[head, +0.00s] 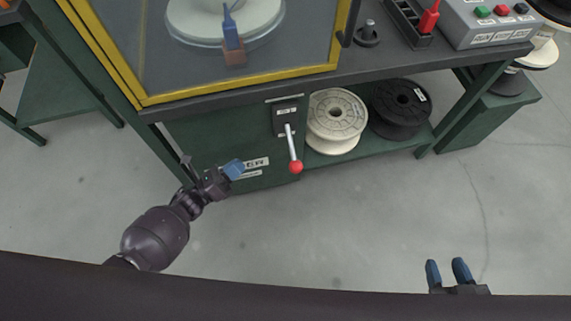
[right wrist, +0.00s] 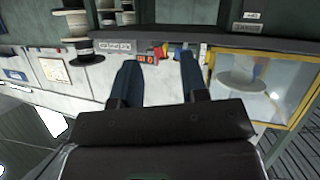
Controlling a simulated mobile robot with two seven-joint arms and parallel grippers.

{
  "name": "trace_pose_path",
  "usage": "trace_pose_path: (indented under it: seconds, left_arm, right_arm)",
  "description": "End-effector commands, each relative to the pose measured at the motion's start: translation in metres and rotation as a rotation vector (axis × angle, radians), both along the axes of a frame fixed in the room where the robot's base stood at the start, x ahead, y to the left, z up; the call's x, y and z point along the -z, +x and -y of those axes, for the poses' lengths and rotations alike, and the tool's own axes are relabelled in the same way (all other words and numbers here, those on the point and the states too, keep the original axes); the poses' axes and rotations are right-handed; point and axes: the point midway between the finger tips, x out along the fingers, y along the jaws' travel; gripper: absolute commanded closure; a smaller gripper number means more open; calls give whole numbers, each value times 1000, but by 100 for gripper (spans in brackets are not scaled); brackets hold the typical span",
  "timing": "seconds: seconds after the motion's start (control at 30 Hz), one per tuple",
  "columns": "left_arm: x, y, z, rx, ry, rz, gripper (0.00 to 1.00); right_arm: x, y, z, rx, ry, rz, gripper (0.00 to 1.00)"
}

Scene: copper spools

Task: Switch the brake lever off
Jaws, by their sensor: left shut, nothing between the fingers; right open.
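The brake lever (head: 290,145) is a metal rod with a red ball knob, mounted on a dark plate on the green cabinet front under the bench. It hangs downward, tilted a little to the right, with the knob at its lower end. My left gripper (head: 234,169) has blue fingers and is shut and empty, left of the knob at about its height in the picture, apart from the lever. My right gripper (head: 447,272) is open and empty over the floor at the lower right. Its two fingers also show in the right wrist view (right wrist: 158,82).
A white spool (head: 336,115) and a black spool (head: 400,105) stand on the lower shelf right of the lever. The yellow-framed enclosure (head: 240,88) and a grey button box (head: 490,22) are on the bench top. The floor in front is clear.

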Motion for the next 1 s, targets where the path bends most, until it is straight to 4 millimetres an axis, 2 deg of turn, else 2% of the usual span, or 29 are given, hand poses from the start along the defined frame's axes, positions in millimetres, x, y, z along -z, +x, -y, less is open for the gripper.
trace_pose_path:
  seconds: [0.03,0.3,0.43,0.7,1.0]
  left_arm:
    - [30,-6,3,26,36,32,100]
    - [89,-4,16,139,177,364,100]
    - [111,-3,20,173,214,532,100]
    - [128,5,23,191,238,801,100]
    - [126,9,24,189,238,880,100]
  right_arm:
    - [17,-6,0,-3,-1,-30,60]
    - [43,-11,-3,-17,-1,-48,60]
    - [52,-12,-6,-22,5,-51,60]
    - [58,-8,-11,-28,22,-34,60]
    - [56,-6,-12,-29,28,-21,60]
